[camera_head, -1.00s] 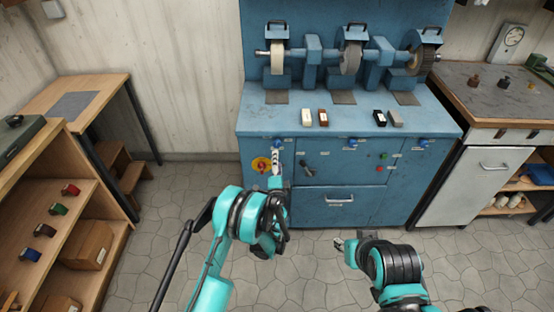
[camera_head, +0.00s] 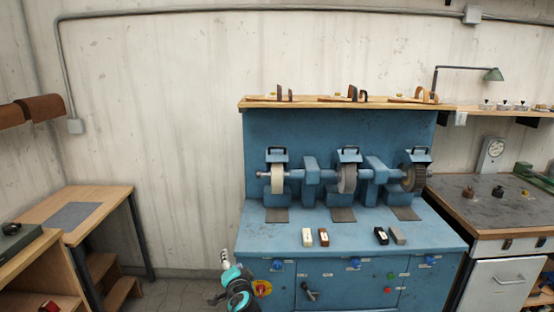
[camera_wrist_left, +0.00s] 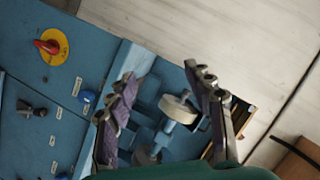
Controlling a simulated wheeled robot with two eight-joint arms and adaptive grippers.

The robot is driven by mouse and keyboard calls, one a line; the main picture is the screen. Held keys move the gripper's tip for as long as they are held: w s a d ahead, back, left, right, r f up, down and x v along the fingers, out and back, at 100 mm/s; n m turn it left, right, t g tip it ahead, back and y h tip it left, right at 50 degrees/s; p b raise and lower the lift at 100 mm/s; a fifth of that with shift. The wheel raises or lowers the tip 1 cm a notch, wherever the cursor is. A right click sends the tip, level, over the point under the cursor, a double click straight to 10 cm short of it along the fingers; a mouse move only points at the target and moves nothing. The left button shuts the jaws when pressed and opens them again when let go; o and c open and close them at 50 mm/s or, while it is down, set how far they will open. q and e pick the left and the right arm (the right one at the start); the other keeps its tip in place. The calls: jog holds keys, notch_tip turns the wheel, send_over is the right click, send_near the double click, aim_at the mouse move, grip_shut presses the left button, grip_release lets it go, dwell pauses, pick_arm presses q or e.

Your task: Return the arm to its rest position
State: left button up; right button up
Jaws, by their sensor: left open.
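My left gripper (camera_head: 225,259) shows at the bottom of the head view, raised in front of the left end of the blue grinding machine (camera_head: 340,235), with the top of my teal arm below it. In the left wrist view its two fingers (camera_wrist_left: 162,85) stand wide apart with nothing between them but background. A white wheel (camera_wrist_left: 178,108) of the machine shows behind the gap. A red knob on a yellow disc (camera_head: 262,288) is just right of the gripper in the head view; it is also at upper left in the wrist view (camera_wrist_left: 50,46). My right gripper is out of view.
Several small blocks (camera_head: 315,237) lie on the machine's top. A wooden table (camera_head: 110,205) and a shelf unit (camera_head: 40,270) stand at left, with clear floor between table and machine. A grey-topped bench (camera_head: 480,205) stands at right.

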pick_arm(q)
jog(key=s+a+r+n+g, duration=0.2)
jog(key=s+a, duration=0.1)
jog(key=s, duration=0.6)
jog(key=s+a+r+n+g, duration=0.1)
jog(key=s+a+n+g, duration=0.2)
jog(key=s, duration=0.6)
jog(key=s+d+f+n+g+h, duration=0.1)
jog(key=s+f+h, duration=0.1)
jog(key=s, duration=0.7)
jog(key=s+d+f+n+g+h, duration=0.1)
jog(key=s+f+h, duration=0.1)
jog(key=s, duration=0.8)
jog(key=shift+d+f+n, duration=0.3)
jog(key=shift+d+f, duration=0.05)
